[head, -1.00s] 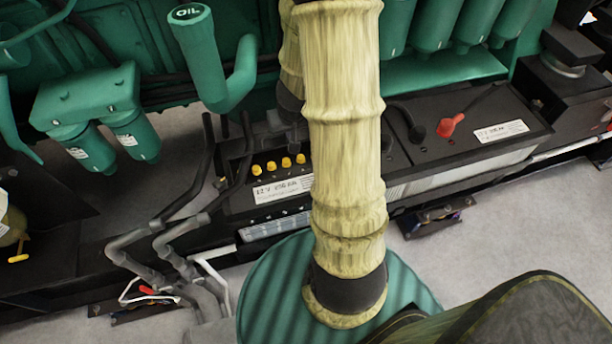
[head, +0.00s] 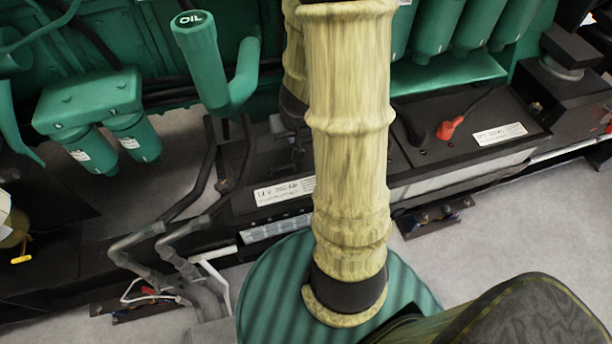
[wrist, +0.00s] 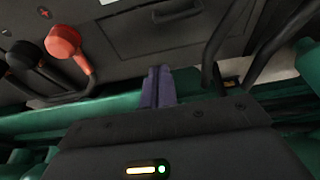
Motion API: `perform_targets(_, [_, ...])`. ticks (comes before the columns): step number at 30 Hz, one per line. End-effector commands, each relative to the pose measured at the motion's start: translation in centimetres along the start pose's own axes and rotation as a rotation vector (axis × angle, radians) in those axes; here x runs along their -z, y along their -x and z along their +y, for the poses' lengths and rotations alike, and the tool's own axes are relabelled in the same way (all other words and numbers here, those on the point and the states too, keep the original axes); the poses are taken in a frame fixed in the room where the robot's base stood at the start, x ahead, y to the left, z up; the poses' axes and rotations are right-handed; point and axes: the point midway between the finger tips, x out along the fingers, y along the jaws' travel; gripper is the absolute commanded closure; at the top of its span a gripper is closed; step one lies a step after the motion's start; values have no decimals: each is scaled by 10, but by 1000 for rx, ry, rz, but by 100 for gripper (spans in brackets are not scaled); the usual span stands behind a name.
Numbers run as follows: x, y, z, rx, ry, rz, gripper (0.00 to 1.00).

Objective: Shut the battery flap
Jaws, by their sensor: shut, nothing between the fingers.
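The battery flap (head: 262,168) is a dark panel on top of the left battery, above its white label. It looks flat and covers the spot of the yellow caps; its right part is hidden behind my arm. In the wrist view the flap (wrist: 150,38) shows as a dark panel with a small handle. My gripper (wrist: 158,86) is shut and empty, its two fingers together at the panel's near edge. I cannot tell whether they touch it. In the head view my gripper (head: 293,140) is partly hidden by my arm, just over the flap.
A second battery with a red terminal cover (head: 450,128) sits to the right. Black hoses (head: 205,165) run on the left of the flap. The green OIL filler pipe (head: 200,60) and green filters (head: 130,135) stand behind and left. Open grey floor lies in front.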

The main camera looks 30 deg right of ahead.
Motion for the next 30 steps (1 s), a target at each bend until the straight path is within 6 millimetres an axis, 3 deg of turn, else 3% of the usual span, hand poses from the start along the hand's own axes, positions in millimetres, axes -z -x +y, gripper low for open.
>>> perform_targets(10, [-8, 20, 0, -1, 1, 2, 100])
perform_targets(30, [-9, 20, -1, 0, 2, 1, 100])
